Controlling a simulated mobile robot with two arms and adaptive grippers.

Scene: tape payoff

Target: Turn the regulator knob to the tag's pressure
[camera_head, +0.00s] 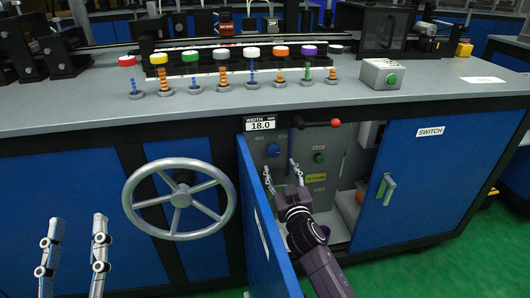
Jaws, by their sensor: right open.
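Inside the open cabinet, a grey panel carries a blue round knob (273,150) and a green knob (319,158); I cannot tell which is the regulator knob. A small yellow tag (315,178) sits below the green knob, its text too small to read. My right gripper (280,168) is open, its fingers pointing into the cabinet just below the blue knob; I cannot tell whether they touch anything. My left gripper (74,236) is open and empty at the lower left, away from the cabinet. No gauge reading is legible.
A blue door (262,225) stands open left of my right arm. A red-tipped lever (335,123) sticks out above the panel. A large grey handwheel (179,197) is to the left. A display (260,124) reads WIDTH 18.0. A blue door (430,180) labelled SWITCH is right.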

